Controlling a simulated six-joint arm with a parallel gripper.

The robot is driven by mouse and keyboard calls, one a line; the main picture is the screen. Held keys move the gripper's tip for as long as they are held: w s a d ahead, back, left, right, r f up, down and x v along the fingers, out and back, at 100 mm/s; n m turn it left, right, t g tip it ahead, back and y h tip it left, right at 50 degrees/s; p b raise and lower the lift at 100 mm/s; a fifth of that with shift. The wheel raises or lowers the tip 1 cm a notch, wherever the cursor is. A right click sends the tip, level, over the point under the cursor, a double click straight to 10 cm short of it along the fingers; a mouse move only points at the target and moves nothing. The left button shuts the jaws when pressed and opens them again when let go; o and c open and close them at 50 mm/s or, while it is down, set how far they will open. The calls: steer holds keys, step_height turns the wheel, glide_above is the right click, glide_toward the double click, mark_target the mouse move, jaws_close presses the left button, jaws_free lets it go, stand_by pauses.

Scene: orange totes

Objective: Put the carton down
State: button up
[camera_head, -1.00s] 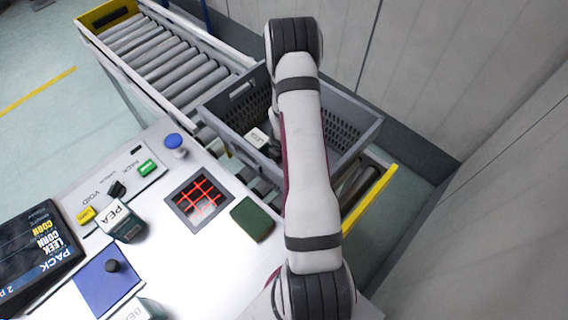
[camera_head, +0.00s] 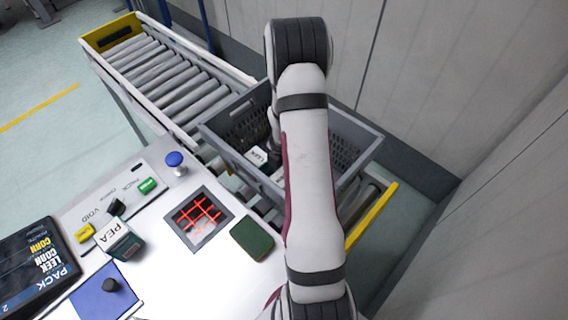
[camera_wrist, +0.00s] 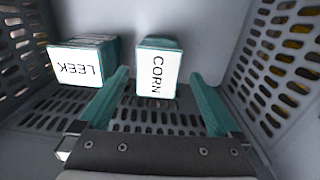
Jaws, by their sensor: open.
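A grey crate (camera_head: 228,150) stands on the roller conveyor. In the wrist view, a carton labelled CORN (camera_wrist: 157,72) and a carton labelled LEEK (camera_wrist: 77,65) are side by side on the crate floor (camera_wrist: 215,45), labels facing the camera. My gripper (camera_wrist: 160,82) is inside the crate with its two teal fingers spread. The CORN carton lies between and just beyond the fingertips, with a gap visible on each side. The LEEK carton is left of the left finger. In the head view, one white-labelled carton (camera_head: 258,157) shows in the crate; my arm hides the gripper and the rest.
The crate's slotted walls (camera_wrist: 275,70) rise on both sides of the gripper. A PEA carton (camera_head: 118,240) stands on the white worktop, near a screen (camera_head: 35,265), a red-lit grid window (camera_head: 198,217) and a green pad (camera_head: 252,238). Empty rollers (camera_head: 165,75) run up left.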

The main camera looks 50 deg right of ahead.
step_height(320, 180, up, 6)
stand_by(2.5)
